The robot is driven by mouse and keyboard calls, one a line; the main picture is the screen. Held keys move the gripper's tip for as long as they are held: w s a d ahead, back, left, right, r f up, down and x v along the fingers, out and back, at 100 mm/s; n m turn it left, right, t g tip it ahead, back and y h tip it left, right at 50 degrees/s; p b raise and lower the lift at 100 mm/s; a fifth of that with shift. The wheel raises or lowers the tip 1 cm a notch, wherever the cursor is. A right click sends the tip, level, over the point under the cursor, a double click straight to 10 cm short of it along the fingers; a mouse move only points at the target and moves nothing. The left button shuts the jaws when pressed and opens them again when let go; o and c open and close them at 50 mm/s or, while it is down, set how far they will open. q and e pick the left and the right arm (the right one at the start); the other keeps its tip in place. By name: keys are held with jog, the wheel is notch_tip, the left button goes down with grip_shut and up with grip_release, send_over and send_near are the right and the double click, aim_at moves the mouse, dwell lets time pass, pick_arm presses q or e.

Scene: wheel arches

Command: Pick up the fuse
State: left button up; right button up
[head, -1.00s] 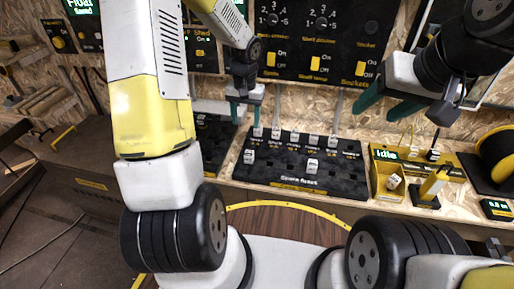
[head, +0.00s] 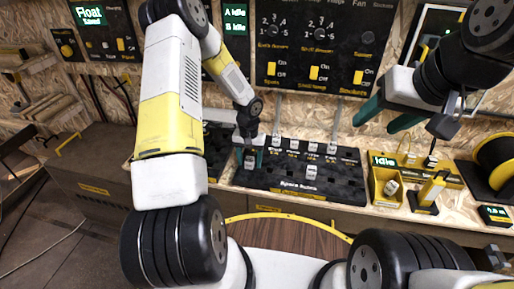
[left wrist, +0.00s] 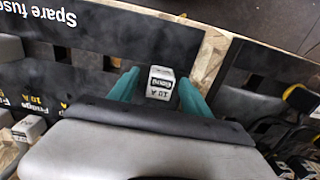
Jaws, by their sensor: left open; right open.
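A small white fuse (head: 249,163) stands at the left of the black spare fuses board (head: 262,181). In the left wrist view the fuse (left wrist: 160,84) shows a 10 A label, upside down, between the teal fingers. My left gripper (head: 249,154) is open and low around this fuse. In the left wrist view my left gripper (left wrist: 156,86) has one finger on each side of it, with a small gap visible on the left side. My right gripper (head: 385,114) is open and empty, in the air above the bench at the right.
Another white fuse (head: 311,172) stands in the middle of the board, with a row of several behind it. A yellow tray (head: 377,196) holds a white fuse. A switch panel (head: 300,50) is on the wall behind. A yellow-black tool (head: 430,190) stands right of the tray.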

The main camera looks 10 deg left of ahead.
pick_arm(q)
grip_shut()
dwell(0.4)
